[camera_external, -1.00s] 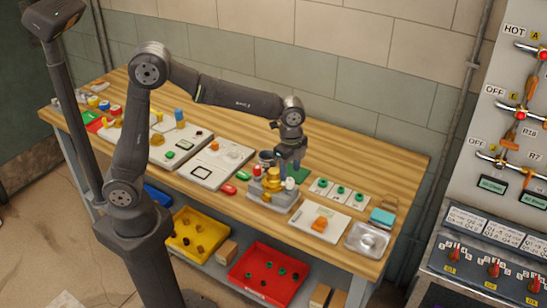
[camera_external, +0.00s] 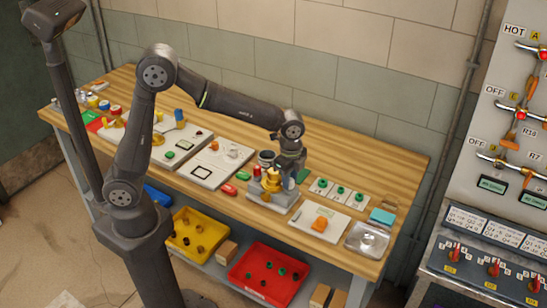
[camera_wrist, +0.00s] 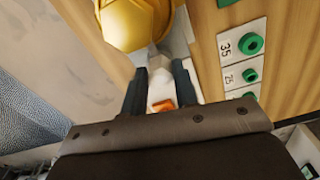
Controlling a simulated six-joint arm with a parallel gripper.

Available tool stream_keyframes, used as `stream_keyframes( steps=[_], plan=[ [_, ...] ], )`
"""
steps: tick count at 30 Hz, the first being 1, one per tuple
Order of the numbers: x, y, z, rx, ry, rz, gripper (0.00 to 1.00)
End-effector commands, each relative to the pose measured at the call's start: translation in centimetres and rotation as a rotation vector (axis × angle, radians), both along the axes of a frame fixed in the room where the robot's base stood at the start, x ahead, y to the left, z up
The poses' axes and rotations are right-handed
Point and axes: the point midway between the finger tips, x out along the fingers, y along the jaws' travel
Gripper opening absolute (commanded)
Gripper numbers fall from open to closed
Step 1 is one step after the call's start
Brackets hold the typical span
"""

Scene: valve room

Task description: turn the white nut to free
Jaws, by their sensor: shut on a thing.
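The white nut (camera_wrist: 157,78) shows in the wrist view between the two fingers of my gripper (camera_wrist: 159,88). It is partly covered by the fingers, and its fine angle is hard to tell. In the outside view my gripper (camera_external: 289,172) is at the right end of the grey valve block (camera_external: 260,194) and hides the white nut. My gripper is shut on the nut. A yellow nut (camera_wrist: 133,22) stands close beside it on the block; it also shows in the outside view (camera_external: 271,180).
A red fitting (camera_external: 257,172) stands close to my gripper. Green rings (camera_external: 340,190) sit on numbered plates to the right. An orange part (camera_external: 319,225) lies on a white board in front, beside a metal tray (camera_external: 366,237). Bare wood lies behind the plates.

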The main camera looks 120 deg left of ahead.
Motion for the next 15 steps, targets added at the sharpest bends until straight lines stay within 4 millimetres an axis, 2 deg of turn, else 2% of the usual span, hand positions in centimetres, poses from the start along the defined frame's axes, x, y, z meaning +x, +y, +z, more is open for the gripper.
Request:
stream_keyframes(
  steps=[8,15],
  plan=[
    [0.02,-0.02,0.03,0.0,0.001,0.061,0.04],
    [0.01,0.0,0.03,0.001,0.001,0.224,0.04]
  ],
)
